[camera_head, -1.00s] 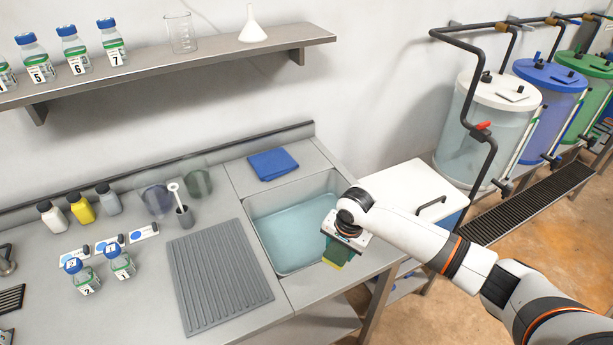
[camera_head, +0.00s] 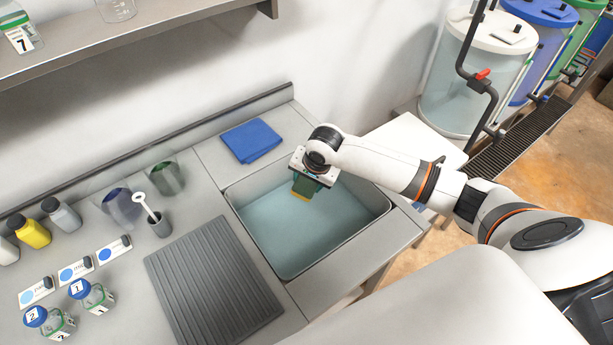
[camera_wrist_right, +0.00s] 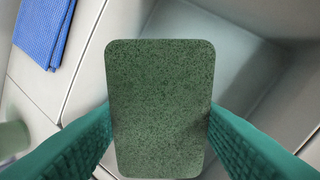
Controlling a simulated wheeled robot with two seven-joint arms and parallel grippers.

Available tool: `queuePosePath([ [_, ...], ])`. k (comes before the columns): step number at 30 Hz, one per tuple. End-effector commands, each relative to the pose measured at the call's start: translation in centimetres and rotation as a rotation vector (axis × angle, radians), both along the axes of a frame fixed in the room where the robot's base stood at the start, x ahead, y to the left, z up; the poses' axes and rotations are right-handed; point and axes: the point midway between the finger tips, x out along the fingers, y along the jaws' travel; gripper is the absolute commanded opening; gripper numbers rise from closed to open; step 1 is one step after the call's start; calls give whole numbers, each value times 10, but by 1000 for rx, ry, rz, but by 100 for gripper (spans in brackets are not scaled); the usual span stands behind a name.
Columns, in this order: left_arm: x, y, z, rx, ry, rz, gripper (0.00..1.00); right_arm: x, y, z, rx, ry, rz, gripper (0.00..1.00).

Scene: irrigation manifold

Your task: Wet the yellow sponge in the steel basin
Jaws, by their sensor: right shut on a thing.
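The sponge shows in the head view as a green pad with a yellow edge (camera_head: 300,196). In the right wrist view its dark green speckled face (camera_wrist_right: 160,110) fills the middle. My right gripper (camera_head: 306,184) is shut on it, with a teal finger on each side. It holds the sponge over the back part of the steel basin (camera_head: 256,237), which has bluish water (camera_head: 295,232) in it. The sponge seems to hang above the water; I cannot tell whether its lower edge touches. My left gripper is not in view.
A folded blue cloth (camera_head: 251,141) lies on the counter behind the basin. A ribbed grey drain mat (camera_head: 213,285) lies to its left. A brush in a holder (camera_head: 158,225) and small bottles stand further left. A shelf (camera_head: 150,30) runs above.

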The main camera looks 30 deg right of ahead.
Motion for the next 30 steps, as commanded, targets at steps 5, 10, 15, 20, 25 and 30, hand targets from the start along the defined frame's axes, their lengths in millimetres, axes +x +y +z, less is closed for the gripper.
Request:
queuePosePath([
  [5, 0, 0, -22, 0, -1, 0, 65, 0, 0, -19, 0, 0, 0, 33],
  [10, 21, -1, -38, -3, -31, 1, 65, 0, -1, -32, 0, -1, -1, 33],
  [15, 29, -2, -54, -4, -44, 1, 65, 0, -1, -46, -1, -1, 0, 33],
  [20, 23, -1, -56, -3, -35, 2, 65, 0, 0, -58, 1, 1, -1, 33],
  [25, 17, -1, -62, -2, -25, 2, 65, 0, 0, -76, 0, 1, -1, 33],
  [30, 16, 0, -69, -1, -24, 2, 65, 0, 0, -93, 1, 2, -1, 33],
])
